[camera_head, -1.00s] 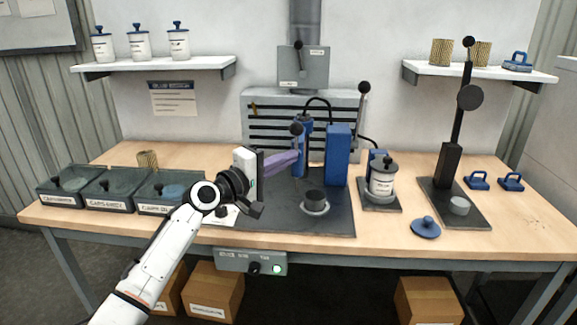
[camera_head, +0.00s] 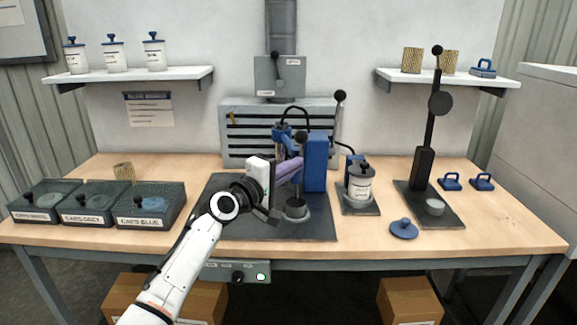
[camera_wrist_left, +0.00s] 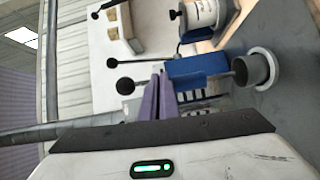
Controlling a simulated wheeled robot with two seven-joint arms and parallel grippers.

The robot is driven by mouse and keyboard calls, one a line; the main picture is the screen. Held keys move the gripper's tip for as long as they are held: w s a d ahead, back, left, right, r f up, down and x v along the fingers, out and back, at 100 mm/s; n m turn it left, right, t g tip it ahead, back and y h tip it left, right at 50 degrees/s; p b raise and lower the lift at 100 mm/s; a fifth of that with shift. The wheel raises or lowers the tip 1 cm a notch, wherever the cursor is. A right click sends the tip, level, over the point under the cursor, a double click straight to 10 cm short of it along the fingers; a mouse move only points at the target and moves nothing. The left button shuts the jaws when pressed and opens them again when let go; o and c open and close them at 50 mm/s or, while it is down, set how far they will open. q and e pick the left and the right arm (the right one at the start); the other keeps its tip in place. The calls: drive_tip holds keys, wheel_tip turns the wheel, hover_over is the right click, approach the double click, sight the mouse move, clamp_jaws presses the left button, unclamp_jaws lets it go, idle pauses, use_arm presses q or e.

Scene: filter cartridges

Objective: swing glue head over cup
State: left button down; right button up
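The glue head (camera_head: 282,131) is a blue block on a swing arm beside a blue post (camera_head: 316,162), with a black ball lever (camera_head: 301,138). Its thin nozzle (camera_head: 297,187) points down at the dark cup (camera_head: 296,208); it also appears in line with the cup in the left wrist view (camera_wrist_left: 256,70). My left gripper (camera_head: 293,166) has purple fingers that lie together at the head, just left of the post. In the left wrist view the fingertips (camera_wrist_left: 161,80) are against the blue head and its lever rod; nothing shows gripped between them. My right gripper is not in view.
A cartridge (camera_head: 360,183) stands on a pad right of the post. A tall lever press (camera_head: 424,165) is farther right. Three cap bins (camera_head: 150,207) are at the left. A blue cap (camera_head: 403,228) lies near the front edge.

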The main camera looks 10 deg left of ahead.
use_arm(q)
drive_tip(key=shift+s+d+r+h, duration=0.1)
drive_tip(key=shift+d+r+h, duration=0.1)
drive_tip(key=shift+d, duration=0.2)
drive_tip(key=shift+s+d+r+h, duration=0.1)
drive_tip(key=shift+d+r+h, duration=0.1)
drive_tip(key=shift+d, duration=0.15)
drive_tip(key=s+a+p, duration=0.1)
drive_tip(key=s+p, duration=0.1)
drive_tip(key=s, duration=0.9)
drive_tip(key=shift+s+a+f+y+p, duration=0.2)
drive_tip(key=shift+a+y+p, duration=0.1)
drive_tip(key=shift+a+p, duration=0.1)
drive_tip(key=shift+f, duration=0.1)
